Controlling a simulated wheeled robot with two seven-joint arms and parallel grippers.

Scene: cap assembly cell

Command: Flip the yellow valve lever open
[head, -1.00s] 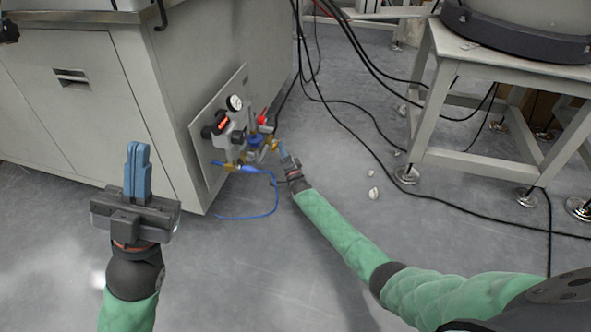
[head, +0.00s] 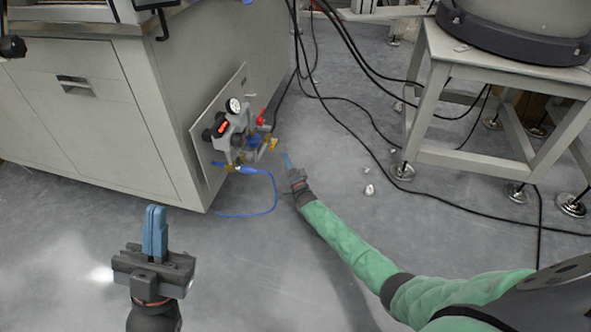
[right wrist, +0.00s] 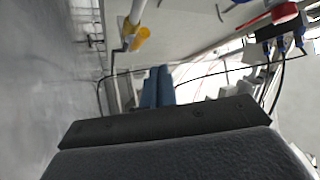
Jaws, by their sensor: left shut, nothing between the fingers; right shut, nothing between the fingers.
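The yellow valve lever (head: 273,143) shows small in the head view, at the right end of the valve assembly (head: 240,135) on the cabinet's side panel. In the right wrist view a yellow part (right wrist: 139,38) shows at the upper middle, above and left of my fingertips. My right gripper (head: 287,160) is shut and empty, just right of and below the lever, apart from it. Its blue fingers show pressed together in the right wrist view (right wrist: 158,80). My left gripper (head: 155,212) is shut and empty in front of the cabinet, far from the valve.
The assembly carries a round gauge (head: 233,106), a red part (head: 261,117) and a blue hose (head: 275,195) that loops to the floor. Black cables (head: 345,115) cross the floor behind my right gripper. A metal stand (head: 470,160) is at the right.

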